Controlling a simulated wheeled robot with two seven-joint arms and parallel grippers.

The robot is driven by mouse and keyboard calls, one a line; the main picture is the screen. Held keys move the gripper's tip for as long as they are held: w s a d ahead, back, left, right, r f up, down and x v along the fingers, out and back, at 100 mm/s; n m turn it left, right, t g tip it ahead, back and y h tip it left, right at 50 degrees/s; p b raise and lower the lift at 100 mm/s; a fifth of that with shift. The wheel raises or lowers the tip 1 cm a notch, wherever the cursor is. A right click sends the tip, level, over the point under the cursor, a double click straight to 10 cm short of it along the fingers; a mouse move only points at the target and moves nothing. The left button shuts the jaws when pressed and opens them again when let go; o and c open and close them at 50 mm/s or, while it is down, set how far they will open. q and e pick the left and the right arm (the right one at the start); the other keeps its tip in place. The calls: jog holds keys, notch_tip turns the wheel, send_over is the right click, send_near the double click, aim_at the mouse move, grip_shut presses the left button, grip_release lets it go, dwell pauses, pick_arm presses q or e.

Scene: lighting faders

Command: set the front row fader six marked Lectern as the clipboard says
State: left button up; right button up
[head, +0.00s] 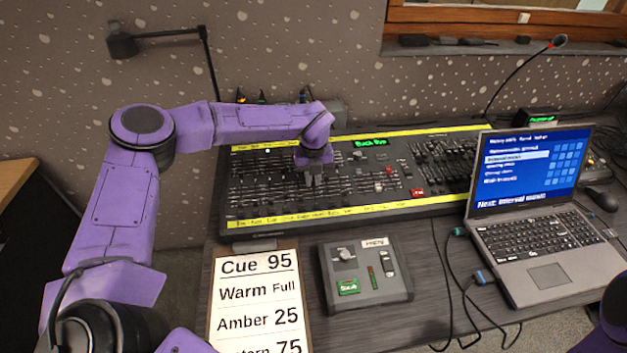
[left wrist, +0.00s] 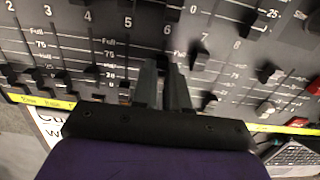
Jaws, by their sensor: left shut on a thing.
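The lighting desk (head: 400,208) lies on the table with rows of black faders. My left gripper (head: 313,180) points down at the front row. In the left wrist view its fingers (left wrist: 168,68) are close together just below the printed 6 (left wrist: 167,30), in column six. They are shut on fader six's cap, which they hide, so its height on the scale cannot be read. The clipboard (head: 258,262) reads Cue 95, Warm Full, Amber 25, and a partly hidden last line ending in "tern 75". My right gripper is not in view.
Neighbouring fader caps (left wrist: 199,58) stand close to the fingers. A grey control box (head: 365,295) sits in front of the desk, beside the clipboard. An open laptop (head: 545,245) stands at the right, with cables nearby. A gooseneck lamp (head: 122,42) is at the back left.

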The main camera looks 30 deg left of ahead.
aim_at(313, 180)
pick_arm(q)
jog(key=o, duration=0.5)
jog(key=shift+c, duration=0.2)
jog(key=shift+r, duration=0.15)
jog(key=shift+r+p, duration=0.9)
jog(key=shift+r, duration=0.3)
jog(key=shift+r, duration=0.25)
notch_tip(313, 180, up, 10)
jog(key=b, duration=0.2)
jog(key=shift+s+d, duration=0.3)
jog(key=shift+s, duration=0.1)
